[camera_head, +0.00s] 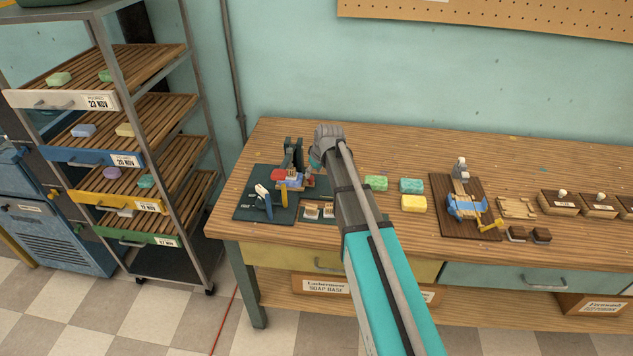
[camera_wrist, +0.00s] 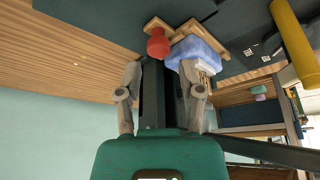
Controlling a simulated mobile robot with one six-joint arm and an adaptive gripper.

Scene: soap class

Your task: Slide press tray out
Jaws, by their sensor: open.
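The press stands on a dark green base (camera_head: 245,208) at the left end of the bench. Its wooden tray (camera_wrist: 158,22) shows in the wrist view with a round red knob (camera_wrist: 157,43). A pale blue soap block (camera_wrist: 195,52) sits at the tray; the soap also shows in the head view (camera_head: 293,183). My gripper (camera_wrist: 161,72) is open and empty, its fingers apart on either side of a dark post in the view, just short of the knob and soap. Whether either finger touches anything is unclear. In the head view my arm hides part of the press.
Several soap bars, including a yellow one (camera_head: 413,203), lie right of my arm. A second wooden station (camera_head: 452,220) stands farther right. A drying rack (camera_head: 120,130) is left.

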